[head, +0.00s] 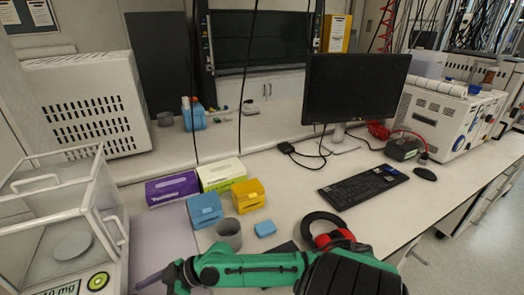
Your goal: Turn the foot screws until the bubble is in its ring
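A balance with a clear glass draft shield (60,215) stands at the lower left, cut off by the frame edge. Its front is marked "10 mg". Beside the marking is a round green level (98,281) with a dark ring; the bubble's exact place in it is too small to tell. The foot screws are not visible. My green and black arm comes in from the bottom right and reaches left. Its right gripper (150,281) is at the bottom edge, just right of the balance front, partly cut off. My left gripper is not in view.
Purple (172,188) and green-white (221,175) boxes, blue (205,210) and yellow (248,194) holders, a grey cup (229,233) and a blue block (265,229) stand behind my arm. A monitor (353,88) and keyboard (362,187) are at right. Bench (290,195) between them is clear.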

